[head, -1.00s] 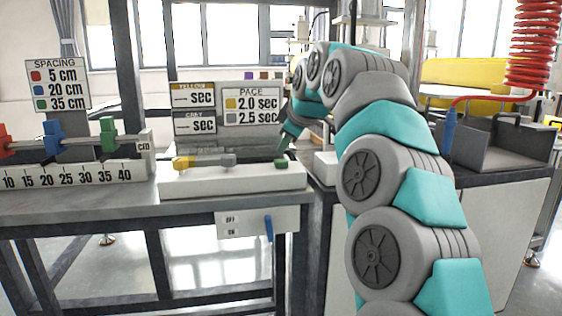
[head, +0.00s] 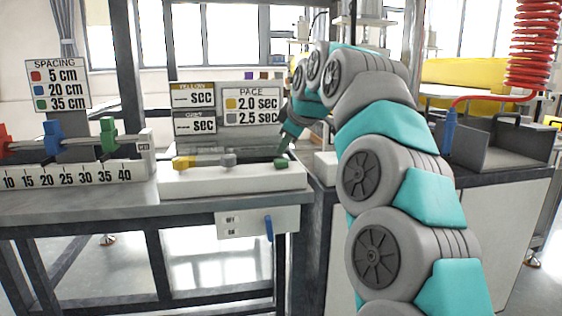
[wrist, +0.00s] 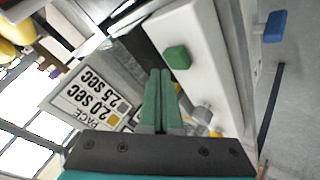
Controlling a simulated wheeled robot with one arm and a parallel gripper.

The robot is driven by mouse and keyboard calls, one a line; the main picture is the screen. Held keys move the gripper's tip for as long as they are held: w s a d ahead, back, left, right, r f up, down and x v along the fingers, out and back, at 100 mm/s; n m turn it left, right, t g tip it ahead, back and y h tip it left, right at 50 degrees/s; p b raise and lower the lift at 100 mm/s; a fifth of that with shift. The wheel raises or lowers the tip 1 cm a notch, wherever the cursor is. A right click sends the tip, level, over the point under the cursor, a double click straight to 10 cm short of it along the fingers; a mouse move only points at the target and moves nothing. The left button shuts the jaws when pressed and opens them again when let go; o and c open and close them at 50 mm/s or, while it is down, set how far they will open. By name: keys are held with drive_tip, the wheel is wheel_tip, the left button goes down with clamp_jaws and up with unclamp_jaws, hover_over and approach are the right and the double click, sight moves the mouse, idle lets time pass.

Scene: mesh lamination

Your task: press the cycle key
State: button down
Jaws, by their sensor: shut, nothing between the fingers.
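A white key box (head: 240,181) on the bench carries a yellow key (head: 182,163), a grey key (head: 228,160) and a green key (head: 281,163). No label shows which is the cycle key. My gripper (head: 283,153) points down just above the green key, its green fingers shut and empty. In the wrist view, my shut fingertips (wrist: 160,72) lie close beside the green key (wrist: 177,57). I cannot tell whether they touch it. The grey key (wrist: 201,113) shows past the fingers.
Displays with dashes (head: 194,110) and a PACE sign (head: 251,105) stand behind the box. A spacing ruler (head: 75,176) with coloured sliders is at left. A blue ON/OFF lever (head: 269,228) hangs below the bench edge. A grey metal tray (head: 500,148) stands at right.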

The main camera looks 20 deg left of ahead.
sight(285, 161)
drive_tip(key=shift+f, duration=0.15)
drive_tip(key=shift+f, duration=0.25)
drive_tip(key=shift+f+b, duration=0.5)
drive_tip(key=shift+f, duration=0.1)
idle(1.0)
drive_tip(key=shift+r, duration=0.1)
drive_tip(key=shift+r+p, duration=0.9)
drive_tip(key=shift+p, duration=0.1)
wheel_tip(285, 161, up, 3)
drive_tip(key=p, duration=0.2)
drive_tip(key=shift+f+p, duration=0.1)
drive_tip(key=shift+p, duration=0.2)
drive_tip(key=shift+w+r, duration=0.15)
drive_tip(key=shift+r, duration=0.9)
